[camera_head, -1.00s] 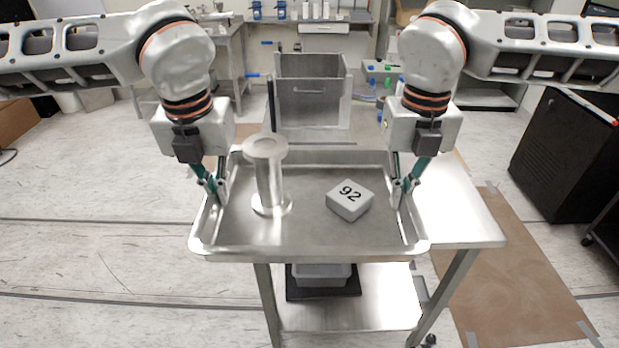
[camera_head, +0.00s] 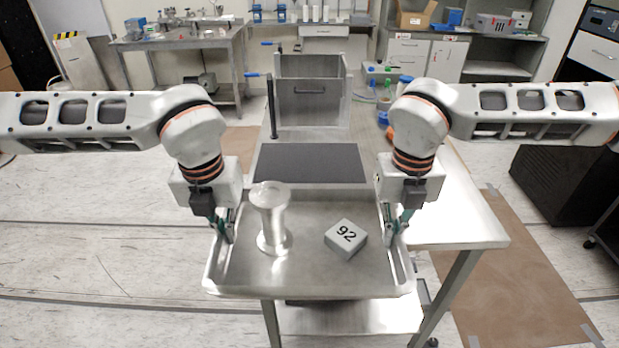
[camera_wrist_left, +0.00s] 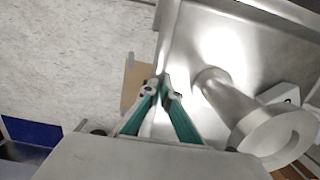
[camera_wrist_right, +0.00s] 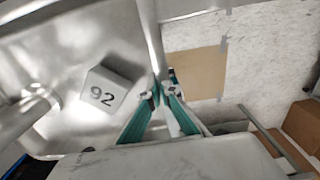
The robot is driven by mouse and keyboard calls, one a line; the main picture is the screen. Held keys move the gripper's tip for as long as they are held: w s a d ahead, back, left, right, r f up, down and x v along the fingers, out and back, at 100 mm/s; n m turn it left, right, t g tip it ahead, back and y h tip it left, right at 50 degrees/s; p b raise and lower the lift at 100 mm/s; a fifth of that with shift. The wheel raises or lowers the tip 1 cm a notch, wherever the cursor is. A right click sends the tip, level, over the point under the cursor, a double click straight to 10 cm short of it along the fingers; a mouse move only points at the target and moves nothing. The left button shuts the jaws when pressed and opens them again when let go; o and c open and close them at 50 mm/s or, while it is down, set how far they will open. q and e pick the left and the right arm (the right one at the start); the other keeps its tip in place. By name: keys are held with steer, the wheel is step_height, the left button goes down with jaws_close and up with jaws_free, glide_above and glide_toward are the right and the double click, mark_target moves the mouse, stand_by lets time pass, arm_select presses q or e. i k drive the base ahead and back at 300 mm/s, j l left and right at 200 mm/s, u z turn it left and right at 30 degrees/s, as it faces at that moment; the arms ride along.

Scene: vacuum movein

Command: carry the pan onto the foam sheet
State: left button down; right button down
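The pan (camera_head: 310,272) is a wide, shallow metal tray, roughly level, at the near end of the steel table. On it stand a metal spool-shaped piece (camera_head: 272,222) at left and a grey block marked 92 (camera_head: 346,239) at right. My left gripper (camera_head: 226,232) is shut on the pan's left rim, also seen in the left wrist view (camera_wrist_left: 160,90). My right gripper (camera_head: 394,228) is shut on its right rim, also seen in the right wrist view (camera_wrist_right: 162,88). The dark grey foam sheet (camera_head: 310,163) lies flat on the table just beyond the pan.
The steel table (camera_head: 465,225) has bare room at right. Behind the foam sheet stand an open metal box (camera_head: 310,92) and a dark upright post (camera_head: 271,108). Bottles (camera_head: 385,105) stand at the back right. The pan's near edge hangs past the table's front.

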mark_target(310, 176)
steer(key=i, duration=1)
